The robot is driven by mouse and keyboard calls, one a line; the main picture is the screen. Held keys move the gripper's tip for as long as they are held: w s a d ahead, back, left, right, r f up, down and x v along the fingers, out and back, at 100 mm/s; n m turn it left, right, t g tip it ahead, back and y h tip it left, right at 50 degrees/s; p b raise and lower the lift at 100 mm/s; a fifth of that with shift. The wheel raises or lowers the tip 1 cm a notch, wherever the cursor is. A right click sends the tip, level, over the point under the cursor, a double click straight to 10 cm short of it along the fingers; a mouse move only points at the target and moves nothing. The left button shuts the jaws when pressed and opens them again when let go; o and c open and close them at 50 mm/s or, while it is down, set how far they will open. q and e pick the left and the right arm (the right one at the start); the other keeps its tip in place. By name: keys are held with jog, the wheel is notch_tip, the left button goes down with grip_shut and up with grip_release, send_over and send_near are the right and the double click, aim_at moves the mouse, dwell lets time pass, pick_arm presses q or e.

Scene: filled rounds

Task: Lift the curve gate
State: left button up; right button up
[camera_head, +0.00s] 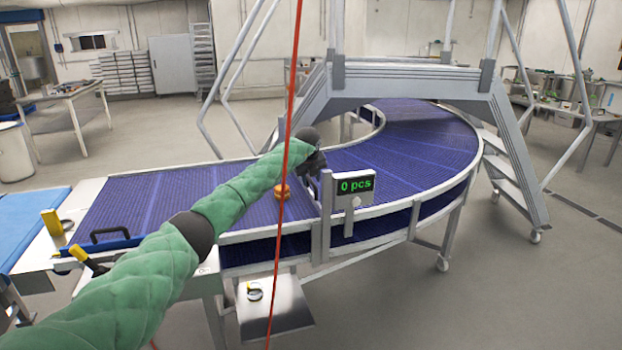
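A conveyor with a blue-purple belt (420,130) runs from the left and curves away at the right. What looks like the curve gate (326,195) stands at the start of the curve, a narrow grey upright beside the counter display; most of it is hidden or too small to make out. My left arm, in a green quilted sleeve, reaches in from the lower left. Its dark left gripper (314,162) is at the top of this upright; I cannot tell whether it touches it or whether its fingers are open. My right gripper is not in view.
A display (355,187) reads "0 pcs" on the near rail. A small orange-brown round piece (282,192) is on the belt. A red cable (287,150) crosses the view. A grey stepped bridge (400,85) spans the curve. A black handle (109,233) is at left.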

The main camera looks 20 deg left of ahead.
pick_arm(q)
grip_shut()
jog(key=shift+r, duration=0.15)
